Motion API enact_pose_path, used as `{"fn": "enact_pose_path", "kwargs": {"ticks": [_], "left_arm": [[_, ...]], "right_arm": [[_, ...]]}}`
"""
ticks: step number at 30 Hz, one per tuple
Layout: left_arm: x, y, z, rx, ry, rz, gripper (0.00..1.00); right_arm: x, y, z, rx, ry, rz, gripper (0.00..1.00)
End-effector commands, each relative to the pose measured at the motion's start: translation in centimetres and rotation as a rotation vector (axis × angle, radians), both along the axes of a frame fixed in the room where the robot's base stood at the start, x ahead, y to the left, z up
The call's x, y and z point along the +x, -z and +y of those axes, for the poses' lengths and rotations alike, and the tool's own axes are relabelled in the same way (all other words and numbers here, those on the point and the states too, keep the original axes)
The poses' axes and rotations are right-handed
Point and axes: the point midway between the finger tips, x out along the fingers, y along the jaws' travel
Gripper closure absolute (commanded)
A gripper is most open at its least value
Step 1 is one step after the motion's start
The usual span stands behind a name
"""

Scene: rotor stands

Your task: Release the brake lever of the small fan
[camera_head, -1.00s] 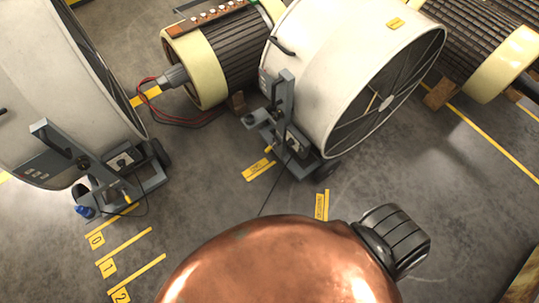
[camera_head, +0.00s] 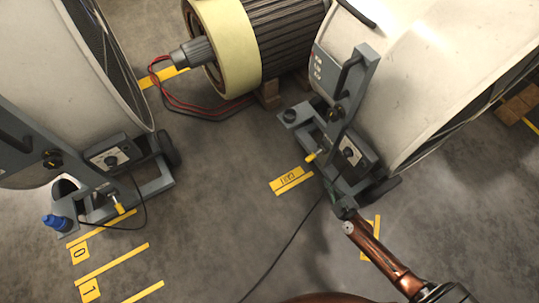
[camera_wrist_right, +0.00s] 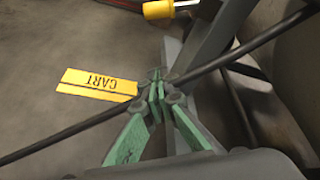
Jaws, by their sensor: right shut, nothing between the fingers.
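Two white drum fans on grey wheeled carts show in the head view, the left fan (camera_head: 60,75) and the right fan (camera_head: 440,60). I cannot tell for certain which is the small one. Each cart has a yellow-tipped lever low at its front: the right cart's lever (camera_head: 312,156) and the left cart's lever (camera_head: 120,208). My right gripper (camera_head: 343,208) is at the front foot of the right cart, below its lever. In the wrist view its green fingers (camera_wrist_right: 160,88) are shut and empty by a black cable, with a yellow-tipped handle (camera_wrist_right: 160,9) above. My left gripper is out of view.
A motor (camera_head: 230,45) with red cables stands behind, between the fans. A black cable (camera_head: 285,245) runs over the floor to the right cart. A yellow CART label (camera_head: 290,180) and numbered floor marks (camera_head: 88,290) lie in front. The middle floor is mostly clear.

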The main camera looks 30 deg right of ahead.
Motion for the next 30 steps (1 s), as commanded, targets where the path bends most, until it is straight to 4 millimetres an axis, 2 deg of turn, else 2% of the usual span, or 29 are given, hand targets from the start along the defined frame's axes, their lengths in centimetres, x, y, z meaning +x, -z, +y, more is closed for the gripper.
{"fn": "enact_pose_path", "kwargs": {"ticks": [1, 6, 15, 19, 23, 30], "left_arm": [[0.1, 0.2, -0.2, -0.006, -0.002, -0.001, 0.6], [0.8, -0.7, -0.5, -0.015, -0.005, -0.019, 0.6], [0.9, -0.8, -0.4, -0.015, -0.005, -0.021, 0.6], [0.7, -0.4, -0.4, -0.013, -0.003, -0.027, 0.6], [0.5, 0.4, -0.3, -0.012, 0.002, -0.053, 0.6], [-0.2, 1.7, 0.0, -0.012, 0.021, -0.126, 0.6]], "right_arm": [[0.5, 0.6, 0.1, 0.04, 0.014, -0.011, 1.0], [1.4, -0.1, 0.1, 0.105, 0.039, -0.04, 1.0], [1.5, -0.3, 0.1, 0.104, 0.039, -0.041, 1.0], [2.2, 0.0, 0.1, 0.103, 0.038, -0.04, 1.0], [4.0, 0.7, -0.1, 0.104, 0.04, -0.04, 1.0], [8.3, 2.2, -0.5, 0.103, 0.04, -0.038, 1.0]]}}
